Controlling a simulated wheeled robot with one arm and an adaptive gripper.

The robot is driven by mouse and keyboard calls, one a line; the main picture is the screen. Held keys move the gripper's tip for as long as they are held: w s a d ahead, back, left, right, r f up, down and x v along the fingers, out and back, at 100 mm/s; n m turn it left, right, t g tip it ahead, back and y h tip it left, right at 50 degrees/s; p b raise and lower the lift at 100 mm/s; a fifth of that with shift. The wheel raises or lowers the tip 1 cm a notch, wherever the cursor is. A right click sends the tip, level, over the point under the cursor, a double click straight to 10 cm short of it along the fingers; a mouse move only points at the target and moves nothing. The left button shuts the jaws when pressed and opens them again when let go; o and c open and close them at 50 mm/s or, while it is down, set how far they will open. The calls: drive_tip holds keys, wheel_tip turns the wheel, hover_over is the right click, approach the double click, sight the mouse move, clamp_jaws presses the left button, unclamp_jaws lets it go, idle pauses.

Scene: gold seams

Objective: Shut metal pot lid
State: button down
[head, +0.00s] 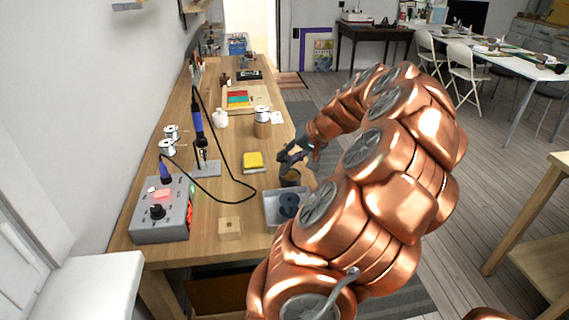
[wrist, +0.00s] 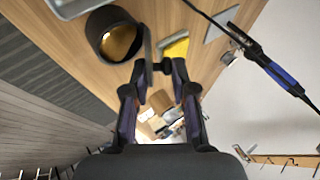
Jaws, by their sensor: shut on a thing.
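The small dark metal pot (head: 290,180) stands on the workbench with its mouth open, just behind the grey tray. In the wrist view the pot (wrist: 104,50) shows a golden-brown inside. The lid (wrist: 148,44) appears as a thin grey strip, nearly edge-on, raised beside the pot's rim. My gripper (wrist: 160,68) is shut on the lid at its edge; the exact contact is hard to make out. In the head view my gripper (head: 290,158) is just above and behind the pot, and the lid is hard to tell from the dark fingers.
A grey tray (head: 270,217) holding a dark spool (head: 288,204) is in front of the pot. A yellow sponge (head: 252,162) lies left of it. A soldering station (head: 160,215) with a cable stands further left. The bench's right edge is close to the pot.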

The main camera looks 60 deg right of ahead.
sight(283, 166)
drive_tip(key=s+d+f+t+y+b, duration=0.1)
drive_tip(key=t+b, duration=0.1)
drive_tip(key=b, duration=0.1)
drive_tip(key=shift+f+m, duration=0.2)
drive_tip(key=shift+m, duration=0.2)
drive_tip(key=t+y+b, duration=0.1)
drive_tip(key=b, duration=0.1)
drive_tip(key=s+d+f+t+y+b, duration=0.1)
drive_tip(key=t+b, duration=0.1)
drive_tip(key=shift+s+f+m, duration=0.1)
drive_tip(key=shift+f+m, duration=0.2)
drive_tip(key=shift+m, duration=0.1)
drive_tip(key=shift+s+d+f+t+y+b, duration=0.1)
drive_tip(key=shift+s+f+t+y+b, duration=0.15)
drive_tip(key=shift+t+b, duration=0.5)
drive_tip(key=shift+m, duration=0.3)
drive_tip(key=shift+r+b, duration=0.1)
drive_tip(key=shift+b, duration=0.2)
drive_tip(key=c, duration=1)
unclamp_jaws()
drive_tip(key=shift+c, duration=0.2)
